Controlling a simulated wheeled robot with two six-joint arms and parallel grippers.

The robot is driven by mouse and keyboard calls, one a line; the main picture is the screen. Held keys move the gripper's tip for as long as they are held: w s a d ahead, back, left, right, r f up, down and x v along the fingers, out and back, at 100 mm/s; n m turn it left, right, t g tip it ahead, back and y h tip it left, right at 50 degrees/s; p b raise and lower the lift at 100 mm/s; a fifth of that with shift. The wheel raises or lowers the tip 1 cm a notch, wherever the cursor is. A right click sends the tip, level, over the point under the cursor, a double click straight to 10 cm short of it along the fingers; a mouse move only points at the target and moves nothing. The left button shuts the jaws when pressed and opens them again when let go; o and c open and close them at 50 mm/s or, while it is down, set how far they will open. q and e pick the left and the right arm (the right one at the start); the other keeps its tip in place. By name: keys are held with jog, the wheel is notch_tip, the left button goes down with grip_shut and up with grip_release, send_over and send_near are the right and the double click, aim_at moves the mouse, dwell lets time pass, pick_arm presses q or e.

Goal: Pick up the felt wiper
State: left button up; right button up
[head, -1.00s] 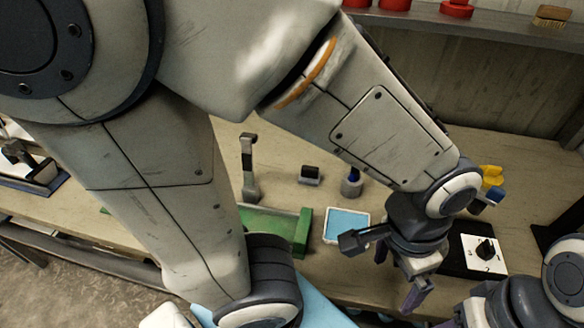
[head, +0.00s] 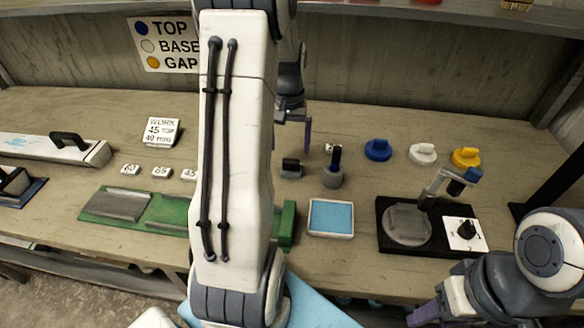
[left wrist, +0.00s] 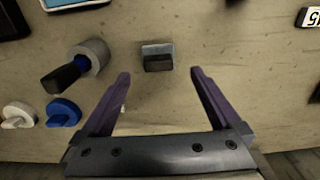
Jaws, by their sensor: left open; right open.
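The felt wiper, a small block with a dark grip on a grey base (head: 291,170), stands on the bench left of the cup holding a dark-handled tool. My left gripper (head: 294,143) is behind and above it in the head view, open and empty. In the left wrist view the wiper (left wrist: 158,57) lies just beyond the fingertips, roughly centred between the open fingers (left wrist: 160,74), apart from both. My right gripper (head: 425,314) is open at the bottom right, partly cut off by the frame edge.
A grey cup with a dark-handled tool (head: 333,179) stands close right of the wiper. Blue (head: 377,150), white (head: 422,154) and yellow (head: 466,158) knobbed pieces sit further right. A blue pad tray (head: 331,218) and green trough (head: 287,225) lie in front.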

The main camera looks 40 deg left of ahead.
aim_at(291, 160)
pick_arm(q)
notch_tip(291, 160, down, 2)
jog(key=shift+f, duration=0.1)
jog(key=shift+w+f+p, duration=0.25)
jog(key=shift+f, duration=1.1)
jog(key=shift+w+f+p, duration=0.2)
jog(key=shift+f, duration=1.15)
jog(key=c, duration=1.5)
jog(key=shift+o, duration=0.2)
jog(key=shift+r, duration=0.1)
jog(key=shift+r, duration=0.6)
notch_tip(291, 160, up, 3)
jog(key=shift+a+f+b, duration=0.1)
jog(key=shift+b, duration=0.2)
jog(key=s+d+r+b, duration=0.1)
jog(key=s+d+r, duration=0.6)
jog(key=s+d, duration=0.1)
jog(key=shift+d, duration=0.35)
